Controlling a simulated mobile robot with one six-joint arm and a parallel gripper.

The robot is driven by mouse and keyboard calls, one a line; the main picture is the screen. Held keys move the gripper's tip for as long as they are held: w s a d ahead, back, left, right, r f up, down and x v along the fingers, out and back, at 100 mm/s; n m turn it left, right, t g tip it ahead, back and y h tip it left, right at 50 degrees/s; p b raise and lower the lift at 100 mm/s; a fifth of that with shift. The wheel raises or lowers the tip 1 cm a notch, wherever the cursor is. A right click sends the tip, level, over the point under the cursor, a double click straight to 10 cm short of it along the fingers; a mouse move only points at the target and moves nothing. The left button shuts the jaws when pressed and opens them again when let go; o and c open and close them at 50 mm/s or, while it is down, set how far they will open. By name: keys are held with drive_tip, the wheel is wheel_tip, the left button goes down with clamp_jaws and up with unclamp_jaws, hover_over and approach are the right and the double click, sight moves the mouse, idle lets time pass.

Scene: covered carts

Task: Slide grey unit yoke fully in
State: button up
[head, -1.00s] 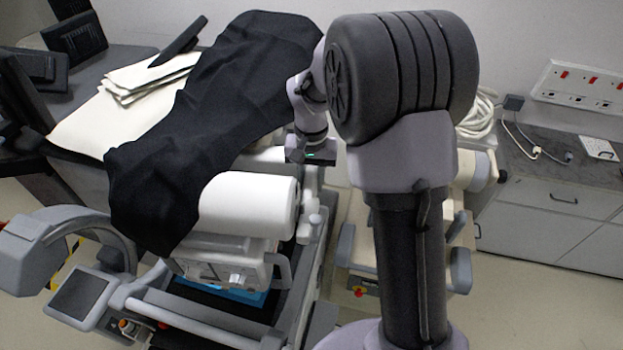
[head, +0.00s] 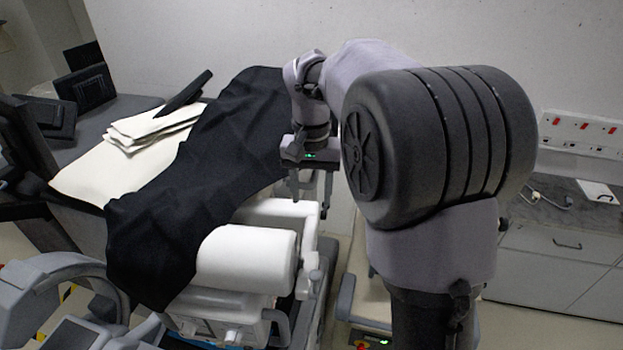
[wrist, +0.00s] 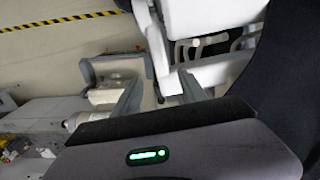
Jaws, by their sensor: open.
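My gripper (head: 310,196) points down with its fingers apart and empty, above the far right end of the white units beside the black cover. A grey machine with a curved, yoke-like arm (head: 62,266) stands at the lower left of the head view, well away from my gripper and partly cut off. A grey bent handle (head: 280,324) sits on the front of the near white unit. I cannot tell for sure which part is the yoke.
The black cover (head: 205,165) drapes over the carts. A white roll-shaped unit (head: 245,260) lies at its near end. A cream cart (head: 370,300) stands right of it, partly behind my arm. A grey cabinet (head: 560,262) is at the right. Floor shows in the wrist view (wrist: 60,65).

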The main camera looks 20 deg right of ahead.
sight(310, 240)
wheel_tip(310, 240, up, 4)
drive_tip(key=f, duration=0.6)
drive_tip(key=s+f, duration=0.1)
drive_tip(key=f, duration=0.4)
drive_tip(key=a+f, duration=0.1)
drive_tip(key=f, duration=0.5)
drive_tip(key=shift+s+f+b, duration=0.2)
drive_tip(key=shift+f+b, duration=0.1)
drive_tip(key=shift+b, duration=0.05)
drive_tip(key=shift+c, duration=0.4)
clamp_jaws()
